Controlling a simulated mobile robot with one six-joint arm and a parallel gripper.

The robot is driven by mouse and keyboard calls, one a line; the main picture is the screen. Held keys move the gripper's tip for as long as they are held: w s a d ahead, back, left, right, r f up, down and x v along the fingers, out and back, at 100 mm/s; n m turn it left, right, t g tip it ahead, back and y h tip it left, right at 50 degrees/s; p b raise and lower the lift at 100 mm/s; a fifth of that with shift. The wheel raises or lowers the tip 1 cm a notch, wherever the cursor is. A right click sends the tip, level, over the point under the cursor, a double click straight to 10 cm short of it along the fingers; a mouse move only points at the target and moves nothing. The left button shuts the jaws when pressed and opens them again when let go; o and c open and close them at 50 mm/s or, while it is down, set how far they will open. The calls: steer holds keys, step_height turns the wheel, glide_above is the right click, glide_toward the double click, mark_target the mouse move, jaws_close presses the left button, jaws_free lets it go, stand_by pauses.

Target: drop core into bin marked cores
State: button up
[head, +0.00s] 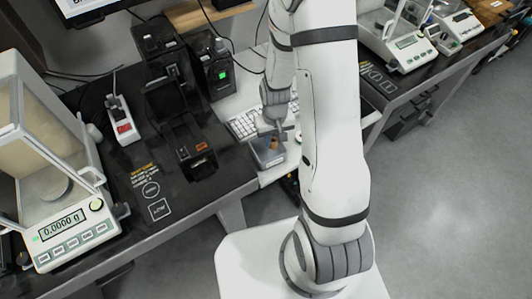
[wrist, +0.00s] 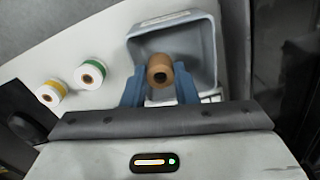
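The core (wrist: 160,68) is a short brown cardboard tube with a dark hole facing the wrist camera. My gripper (wrist: 160,84) has its two blue fingers against the core's two sides and is shut on it. A grey open bin (wrist: 209,38) lies behind and below the core in the wrist view, and its visible inside looks empty. Its marking is not readable. In the head view the bin (head: 267,159) sits on the white table end, with my gripper (head: 272,128) over it and a small brown spot of the core (head: 274,144) showing.
A green-and-white roll (wrist: 90,74) and a yellow-and-white roll (wrist: 51,93) stand left of the bin in the wrist view. In the head view a keyboard (head: 243,124) lies just behind the bin. Black label printers (head: 190,145) and a balance (head: 70,235) stand to the left.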

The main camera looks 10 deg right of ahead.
steer(key=o, duration=0.5)
steer(key=shift+r, duration=3.9)
steer(key=shift+r, duration=0.1)
steer(key=s+r+t, duration=0.1)
steer(key=s+r, duration=0.6)
steer(key=r, duration=0.2)
steer(key=s+r+t, duration=0.2)
steer(key=s+r, duration=0.4)
steer(key=r, duration=0.4)
steer(key=shift+s+a+r+m, duration=0.2)
steer(key=shift+s+a+m, duration=0.1)
steer(key=shift+s, duration=0.1)
